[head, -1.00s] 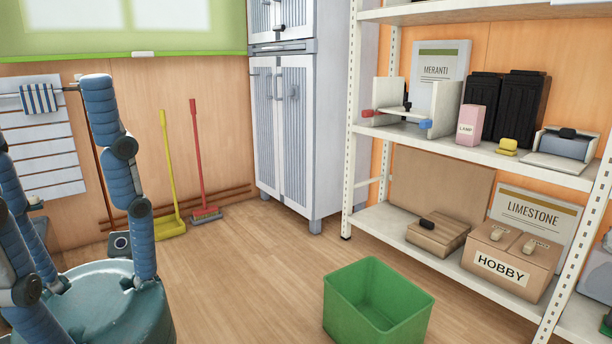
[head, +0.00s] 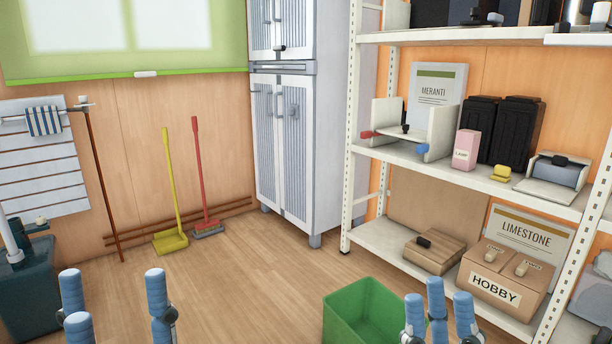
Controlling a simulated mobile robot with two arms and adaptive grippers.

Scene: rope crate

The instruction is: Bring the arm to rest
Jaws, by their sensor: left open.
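A green crate (head: 347,317) stands on the floor just left of my right arm. White shelving (head: 348,180) with boxes fills the right side.

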